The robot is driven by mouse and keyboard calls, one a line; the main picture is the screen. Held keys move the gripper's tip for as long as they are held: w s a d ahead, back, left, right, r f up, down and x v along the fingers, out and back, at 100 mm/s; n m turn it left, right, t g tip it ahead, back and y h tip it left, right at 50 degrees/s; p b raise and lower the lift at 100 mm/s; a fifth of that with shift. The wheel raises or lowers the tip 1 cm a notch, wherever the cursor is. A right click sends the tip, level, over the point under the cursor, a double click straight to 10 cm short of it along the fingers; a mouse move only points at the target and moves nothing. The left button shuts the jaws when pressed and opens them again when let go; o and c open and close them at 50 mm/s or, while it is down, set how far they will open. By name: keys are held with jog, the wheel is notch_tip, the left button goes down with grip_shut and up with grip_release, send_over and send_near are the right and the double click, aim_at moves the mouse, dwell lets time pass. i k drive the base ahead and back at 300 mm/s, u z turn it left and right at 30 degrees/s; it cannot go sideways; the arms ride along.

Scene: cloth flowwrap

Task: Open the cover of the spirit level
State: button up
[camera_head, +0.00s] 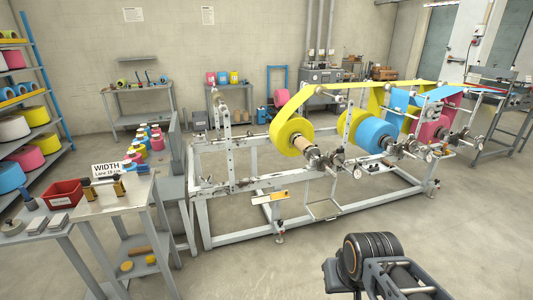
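I cannot make out a spirit level or its cover for certain. A small yellow bar (268,197) sits low on the near side of the white machine frame (300,218); it could be the level, but it is too small to tell. Part of my own arm, a dark ringed joint with grey links, shows at the bottom right. My gripper's fingertips are not in view.
A grey bench (90,205) at left holds a red bin (66,194) and a WIDTH sign (106,169). Yellow (291,136) and blue (374,136) rolls hang on the machine. A roll shelf (62,126) stands far left. The front floor is clear.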

aim_at(284, 194)
jog(key=z, duration=0.25)
jog(key=i, duration=0.95)
jog(key=z, duration=0.5)
jog(key=i, duration=1.1)
jog(key=u, duration=0.9)
jog(key=i, duration=0.95)
jog(key=u, duration=0.8)
